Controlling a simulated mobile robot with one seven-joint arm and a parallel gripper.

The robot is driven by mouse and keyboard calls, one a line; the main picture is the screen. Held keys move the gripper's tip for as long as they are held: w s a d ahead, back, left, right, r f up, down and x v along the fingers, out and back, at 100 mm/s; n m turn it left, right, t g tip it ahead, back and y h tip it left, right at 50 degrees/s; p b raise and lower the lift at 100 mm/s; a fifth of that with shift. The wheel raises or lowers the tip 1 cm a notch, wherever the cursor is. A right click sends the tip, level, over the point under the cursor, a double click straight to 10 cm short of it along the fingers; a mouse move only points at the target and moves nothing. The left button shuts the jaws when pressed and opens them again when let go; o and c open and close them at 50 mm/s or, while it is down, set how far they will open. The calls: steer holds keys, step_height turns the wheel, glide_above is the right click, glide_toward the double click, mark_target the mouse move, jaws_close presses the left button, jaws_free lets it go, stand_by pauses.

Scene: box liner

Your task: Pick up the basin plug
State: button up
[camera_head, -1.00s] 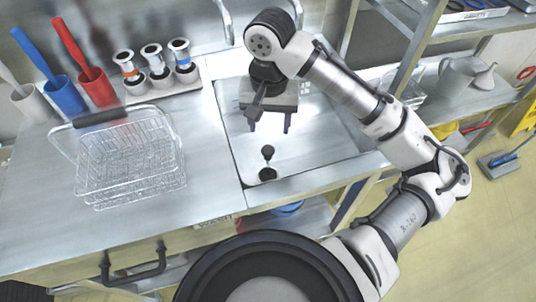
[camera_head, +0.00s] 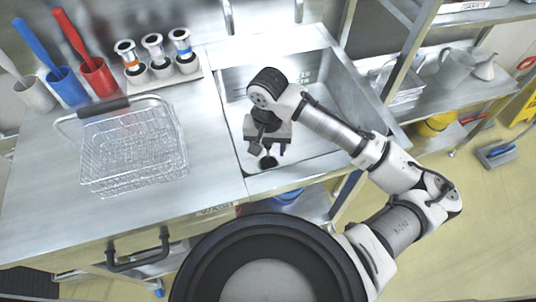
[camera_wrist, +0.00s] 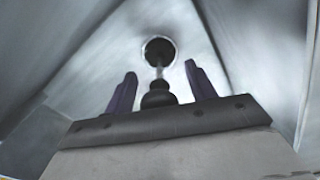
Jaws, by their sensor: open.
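The basin plug has a dark rounded knob (camera_wrist: 157,97) on a thin pale stem. The stem runs to a dark round part (camera_wrist: 159,51) with a light ring, on the floor of the steel sink (camera_head: 315,70). I cannot tell whether that part is the plug's disc or the drain hole. In the head view the plug (camera_head: 267,162) is partly hidden by my gripper (camera_head: 268,151). My gripper is open over it. In the wrist view the knob lies between the two purple-grey fingers (camera_wrist: 160,75), with gaps on both sides.
The sink walls surround my gripper, with the front wall close by. A wire basket (camera_head: 132,150) stands on the counter at left. Shelves with a kettle (camera_head: 455,66) are at right.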

steer(key=shift+f, duration=0.35)
jaws_close()
steer(key=shift+r, duration=0.15)
